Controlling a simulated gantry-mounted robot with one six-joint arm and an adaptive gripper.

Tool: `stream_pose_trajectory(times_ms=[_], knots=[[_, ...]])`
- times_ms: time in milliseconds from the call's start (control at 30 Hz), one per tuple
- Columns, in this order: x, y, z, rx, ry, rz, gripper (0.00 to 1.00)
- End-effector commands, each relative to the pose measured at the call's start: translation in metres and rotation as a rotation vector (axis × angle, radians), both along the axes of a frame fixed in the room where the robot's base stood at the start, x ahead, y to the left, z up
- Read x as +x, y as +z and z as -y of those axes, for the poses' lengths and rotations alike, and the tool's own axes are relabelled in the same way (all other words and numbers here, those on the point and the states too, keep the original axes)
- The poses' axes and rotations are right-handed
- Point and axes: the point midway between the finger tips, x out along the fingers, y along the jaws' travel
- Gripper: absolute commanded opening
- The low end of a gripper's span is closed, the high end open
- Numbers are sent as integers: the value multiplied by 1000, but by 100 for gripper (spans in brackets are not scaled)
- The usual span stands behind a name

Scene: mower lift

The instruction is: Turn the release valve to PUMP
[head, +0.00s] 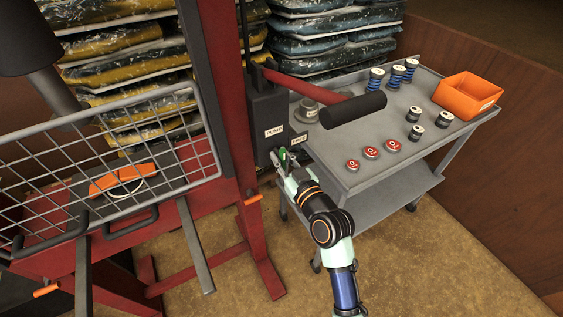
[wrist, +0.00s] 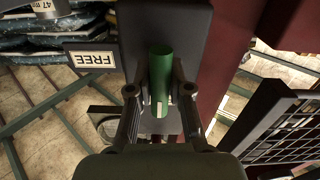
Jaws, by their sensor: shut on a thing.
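The green release valve handle (wrist: 160,78) sits on the dark pump housing (head: 266,112). My gripper (head: 283,158) is at the front of the housing, its fingers shut on the green handle from both sides. In the wrist view the handle stands between the fingers, with a small pale mark near its lower end. The PUMP label (head: 274,132) is at the left of the housing face and the FREE label (head: 299,139) at the right. Only FREE shows in the wrist view (wrist: 90,59). I cannot tell which label the handle points to.
A red pump lever with a black grip (head: 353,110) reaches out above my gripper. A grey cart (head: 385,120) with springs, spools, red-topped discs and an orange bin (head: 467,96) stands to the right. The red lift frame (head: 222,100) and wire mesh (head: 100,150) are to the left.

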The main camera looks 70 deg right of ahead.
Motion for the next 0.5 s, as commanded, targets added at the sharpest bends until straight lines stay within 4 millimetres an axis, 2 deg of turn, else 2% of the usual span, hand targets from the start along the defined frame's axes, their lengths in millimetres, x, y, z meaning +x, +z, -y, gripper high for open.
stream_pose_trajectory(times_ms=[500], knots=[[0, 0, 0, -109, 0, -84, 0]])
